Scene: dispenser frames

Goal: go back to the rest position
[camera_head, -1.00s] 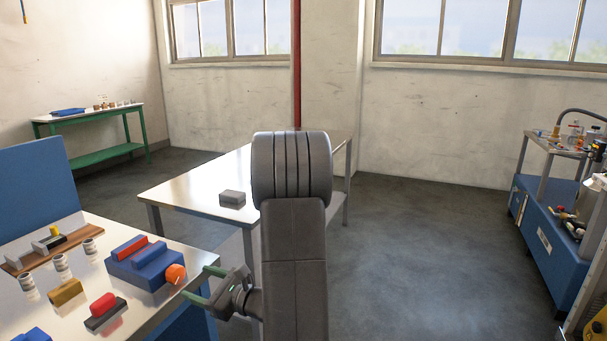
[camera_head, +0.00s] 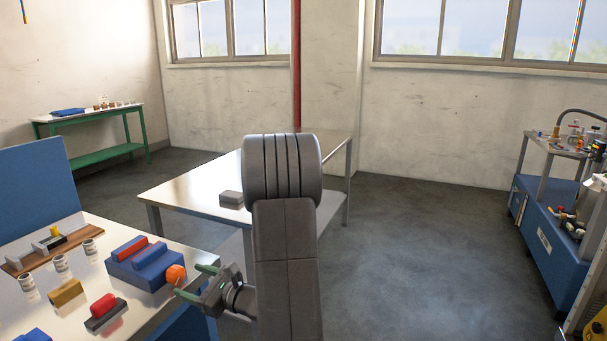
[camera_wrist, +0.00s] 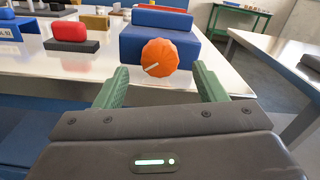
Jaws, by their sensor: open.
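My gripper (camera_head: 196,282) is at the right edge of the near table (camera_head: 196,258), its two green fingers spread apart. In the wrist view the open fingers (camera_wrist: 158,88) have nothing between their tips. Beyond them is an orange knob (camera_wrist: 160,57) with a white mark, on the front of a blue dispenser block (camera_wrist: 128,42). In the head view the orange knob (camera_head: 176,275) shows just left of the fingers, on the blue block (camera_head: 150,270). I cannot tell whether a fingertip touches it.
A red block on a dark base (camera_head: 104,312), a brass-coloured block (camera_head: 67,293) and several white cups (camera_head: 62,264) stand on the near table. A metal table (camera_head: 180,190) with a grey block (camera_head: 231,198) is behind my arm. A blue cart (camera_head: 548,238) is at the right; open floor lies between.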

